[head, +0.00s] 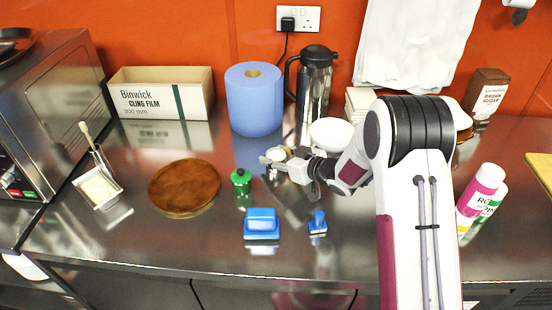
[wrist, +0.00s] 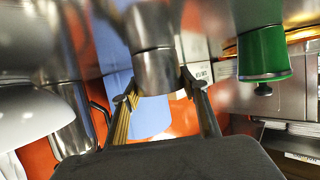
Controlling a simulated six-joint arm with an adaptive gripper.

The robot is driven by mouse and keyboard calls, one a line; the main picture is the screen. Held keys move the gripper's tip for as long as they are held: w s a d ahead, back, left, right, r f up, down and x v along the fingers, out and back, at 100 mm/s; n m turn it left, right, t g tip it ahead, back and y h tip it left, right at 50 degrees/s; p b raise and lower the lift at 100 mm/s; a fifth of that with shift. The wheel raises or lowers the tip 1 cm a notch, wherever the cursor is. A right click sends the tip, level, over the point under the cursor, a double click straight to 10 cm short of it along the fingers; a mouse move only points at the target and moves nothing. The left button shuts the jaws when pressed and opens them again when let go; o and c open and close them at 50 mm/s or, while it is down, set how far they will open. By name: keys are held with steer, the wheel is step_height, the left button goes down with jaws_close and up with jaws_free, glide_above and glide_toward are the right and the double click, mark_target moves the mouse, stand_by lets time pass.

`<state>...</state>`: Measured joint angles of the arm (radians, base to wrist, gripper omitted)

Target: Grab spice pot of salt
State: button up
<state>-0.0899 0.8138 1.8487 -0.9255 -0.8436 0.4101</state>
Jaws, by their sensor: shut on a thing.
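A small metallic grey cylindrical pot (wrist: 153,65) stands between the two fingers of my gripper (wrist: 158,86) in the wrist view. The fingers are shut on its sides. I cannot read a label on it, so I cannot tell whether it is the salt. In the head view my gripper (head: 278,165) is at the middle of the steel counter with a pale, silvery top (head: 277,153) at its tip. A green pot with a knob (head: 241,182) stands apart, left of my gripper. It also shows upside down in the wrist view (wrist: 264,54).
Behind my gripper are a blue paper roll (head: 254,100), a steel jug (head: 316,85) and a white bowl (head: 332,134). A round wooden board (head: 184,187) lies left. Two blue items, a block (head: 262,222) and a stamp-like piece (head: 318,224), are in front. The front counter strip is clear.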

mark_target(276, 154)
steer(key=shift+r, duration=0.1)
steer(key=shift+r, duration=4.9)
steer(key=shift+r, duration=0.1)
